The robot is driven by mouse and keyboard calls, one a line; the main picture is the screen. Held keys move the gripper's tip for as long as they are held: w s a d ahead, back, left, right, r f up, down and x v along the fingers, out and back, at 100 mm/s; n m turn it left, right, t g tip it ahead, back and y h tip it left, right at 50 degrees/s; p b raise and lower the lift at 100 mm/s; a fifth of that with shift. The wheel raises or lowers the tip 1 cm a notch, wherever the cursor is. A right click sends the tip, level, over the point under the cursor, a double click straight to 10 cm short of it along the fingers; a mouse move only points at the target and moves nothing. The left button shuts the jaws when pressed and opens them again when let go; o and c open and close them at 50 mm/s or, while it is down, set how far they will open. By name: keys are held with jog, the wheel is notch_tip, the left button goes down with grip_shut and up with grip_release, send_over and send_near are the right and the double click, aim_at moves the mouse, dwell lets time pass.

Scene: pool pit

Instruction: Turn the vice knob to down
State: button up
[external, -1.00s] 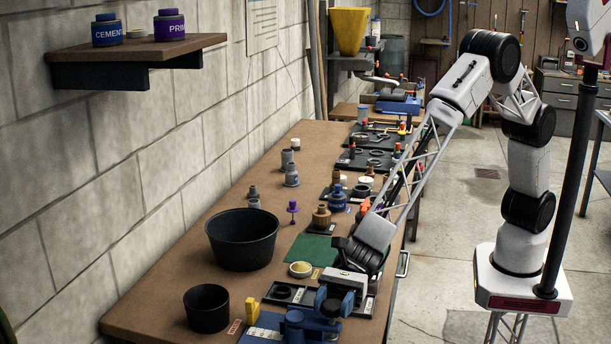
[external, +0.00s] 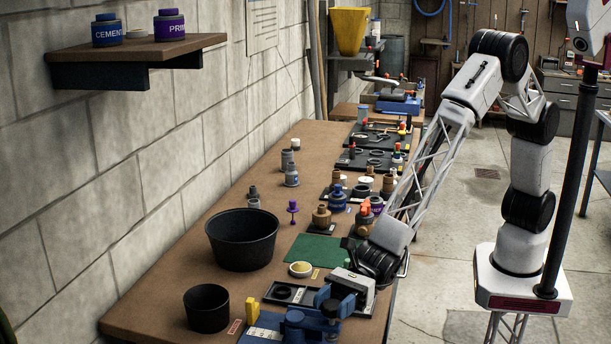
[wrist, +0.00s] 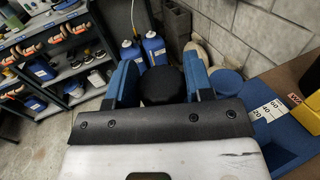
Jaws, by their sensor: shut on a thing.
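The vice (external: 268,322) is a blue fixture at the near end of the workbench, with a white scale plate beside it. Its knob (external: 331,309) is black and round, at the right of the vice. My gripper (external: 333,299) has blue fingers and comes in from the right, with one finger on each side of the knob. In the wrist view my gripper (wrist: 160,84) is shut on the black knob (wrist: 162,88). The knob's lower part is hidden by the gripper's dark front plate. The vice (wrist: 284,135) shows at right there.
A large black tub (external: 242,242) and a smaller black pot (external: 206,309) stand left on the bench. A yellow block (external: 252,310) stands beside the vice. A small yellow-filled dish (external: 300,269) and green mat (external: 314,250) lie behind my gripper.

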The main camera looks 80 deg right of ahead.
jog(key=o, duration=0.9)
jog(key=shift+r, duration=0.1)
jog(key=shift+o, duration=0.2)
jog(key=shift+d, duration=0.15)
jog(key=v, duration=0.7)
jog(key=shift+d, duration=0.2)
jog(key=shift+s, duration=0.1)
